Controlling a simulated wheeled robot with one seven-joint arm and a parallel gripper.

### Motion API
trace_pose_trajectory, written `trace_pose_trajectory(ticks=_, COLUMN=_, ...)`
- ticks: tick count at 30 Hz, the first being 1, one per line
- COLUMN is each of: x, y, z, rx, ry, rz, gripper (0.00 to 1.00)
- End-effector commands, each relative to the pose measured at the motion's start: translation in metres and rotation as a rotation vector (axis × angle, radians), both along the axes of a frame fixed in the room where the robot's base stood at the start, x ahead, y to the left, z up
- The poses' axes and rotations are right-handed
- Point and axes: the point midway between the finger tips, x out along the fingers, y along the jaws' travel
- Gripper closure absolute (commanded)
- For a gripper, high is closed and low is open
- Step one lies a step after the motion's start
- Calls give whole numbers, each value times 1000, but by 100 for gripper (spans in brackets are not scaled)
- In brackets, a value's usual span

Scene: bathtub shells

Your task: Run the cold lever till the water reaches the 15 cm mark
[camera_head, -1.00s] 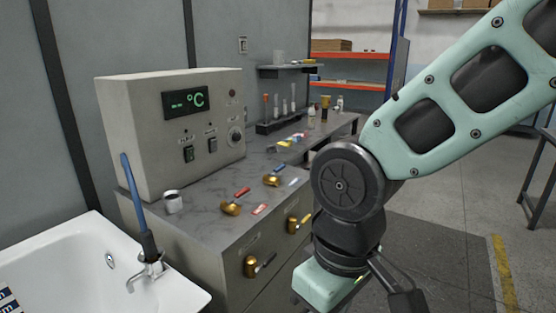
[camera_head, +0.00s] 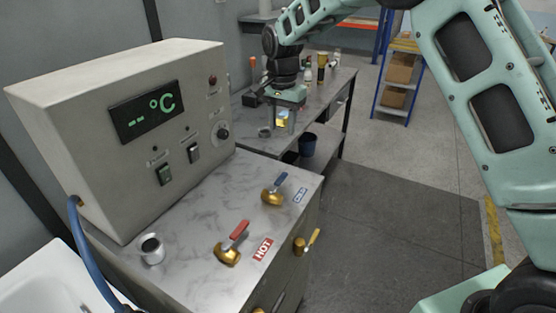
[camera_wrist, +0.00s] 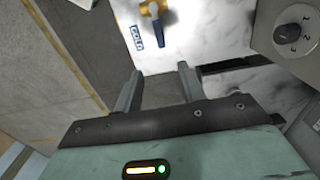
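The cold lever (camera_head: 274,190) is a brass valve with a blue handle on the marble counter top, beside a blue-lettered label (camera_head: 300,195). In the wrist view the lever (camera_wrist: 156,28) is at the top, beyond my fingertips, with the COLD label (camera_wrist: 137,38) beside it. My gripper (camera_wrist: 158,82) is open with nothing between its fingers. In the head view my gripper (camera_head: 283,118) is above and behind the lever, apart from it. Part of the white bathtub (camera_head: 38,284) shows at lower left. No water or depth mark is visible.
The red-handled hot lever (camera_head: 228,248) stands nearer, by the HOT label (camera_head: 263,249). A control box (camera_head: 75,135) with a °C display stands behind it. A metal cup (camera_head: 151,249) is at left. A yellow-handled valve (camera_head: 303,244) juts from the counter's front. Floor at right is clear.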

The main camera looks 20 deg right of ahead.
Motion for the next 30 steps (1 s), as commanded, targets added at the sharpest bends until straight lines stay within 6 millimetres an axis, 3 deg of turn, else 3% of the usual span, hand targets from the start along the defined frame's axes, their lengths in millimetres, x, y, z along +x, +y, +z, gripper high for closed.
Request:
trace_pose_trajectory(ticks=5, x=-1, y=0, z=-21, rx=0, ry=6, rz=0, gripper=60)
trace_pose_trajectory(ticks=21, x=-2, y=1, z=-130, rx=0, ry=4, rz=3, gripper=60)
trace_pose_trajectory(ticks=30, x=-1, y=1, z=-166, rx=1, ry=0, rz=3, gripper=60)
